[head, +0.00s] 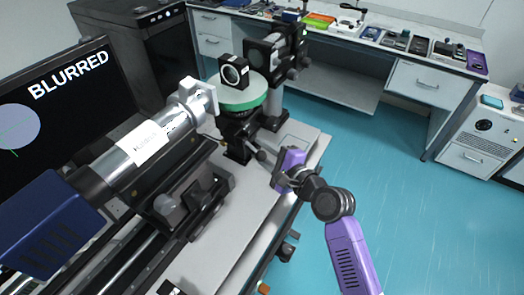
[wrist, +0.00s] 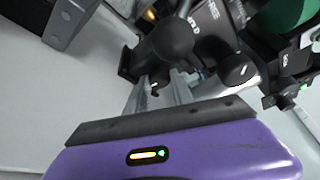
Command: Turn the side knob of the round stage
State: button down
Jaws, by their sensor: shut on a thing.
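The round stage has a green top (head: 243,96) and a black body (head: 238,125), and stands on the pale table in the head view. A corner of its green top (wrist: 288,14) shows at the upper right of the wrist view. My purple gripper (head: 268,159) reaches in from the right, low beside the stage's base. In the wrist view, my two grey fingers (wrist: 160,88) are shut on the dark side knob (wrist: 158,76) of the stage. The knob is mostly hidden between the fingers, and its turn angle cannot be read.
A black-and-white cube (head: 234,73) sits on the green top. A silver cylinder (head: 150,140) on a black mount lies to the left. A screen (head: 60,105) reads "BLURRED". Other black knobs (wrist: 237,70) are close to my fingers. The blue floor (head: 430,220) at right is clear.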

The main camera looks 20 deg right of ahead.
jog(key=c, duration=1.2)
grip_release()
jog(key=shift+o, duration=0.5)
jog(key=shift+r, duration=0.1)
jog(key=shift+r, duration=0.1)
